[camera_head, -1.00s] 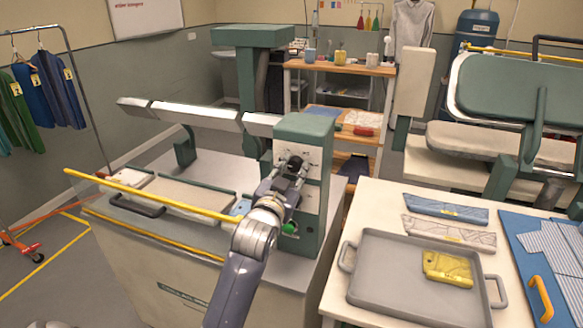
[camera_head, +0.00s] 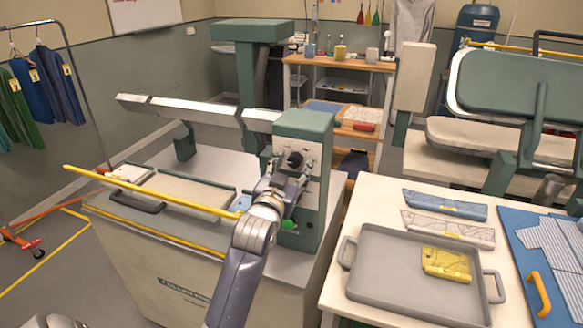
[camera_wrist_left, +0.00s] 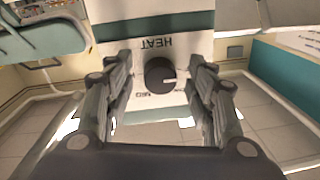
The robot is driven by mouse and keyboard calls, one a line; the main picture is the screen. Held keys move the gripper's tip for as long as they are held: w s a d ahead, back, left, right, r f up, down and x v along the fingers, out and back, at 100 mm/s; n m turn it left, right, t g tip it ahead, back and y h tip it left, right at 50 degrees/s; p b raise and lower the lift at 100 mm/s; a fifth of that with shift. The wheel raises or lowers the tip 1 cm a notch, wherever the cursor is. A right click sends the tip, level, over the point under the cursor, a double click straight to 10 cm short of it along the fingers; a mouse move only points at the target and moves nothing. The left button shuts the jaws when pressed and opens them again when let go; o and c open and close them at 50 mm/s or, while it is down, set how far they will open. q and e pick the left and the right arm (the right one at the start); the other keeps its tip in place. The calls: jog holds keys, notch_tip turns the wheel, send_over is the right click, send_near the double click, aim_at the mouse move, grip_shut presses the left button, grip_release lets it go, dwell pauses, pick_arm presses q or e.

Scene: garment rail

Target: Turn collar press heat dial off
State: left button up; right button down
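The collar press (camera_head: 305,123) is a green control box on a grey cabinet, with a long pale arm out to the left. Its round black heat dial (camera_head: 294,159) sits on a white panel. In the left wrist view the dial (camera_wrist_left: 160,75) shows below an upside-down "HEAT" label, and its white mark points right. My left gripper (camera_head: 285,182) is in front of the panel, just below the dial in the head view. In the wrist view its fingers (camera_wrist_left: 160,72) are open, one on each side of the dial with visible gaps. My right gripper is not in view.
A green button (camera_head: 289,225) sits lower on the box. A yellow bar (camera_head: 150,190) runs along the press front. To the right, a table holds a grey tray (camera_head: 375,290) with a yellow object (camera_head: 446,264). Another press (camera_head: 520,90) stands behind it.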

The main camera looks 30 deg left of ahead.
pick_arm(q)
jog(key=shift+s, duration=0.2)
jog(key=v, duration=1.1)
jog(key=shift+s+d, duration=0.2)
jog(key=shift+s, duration=0.1)
jog(key=shift+f, duration=0.1)
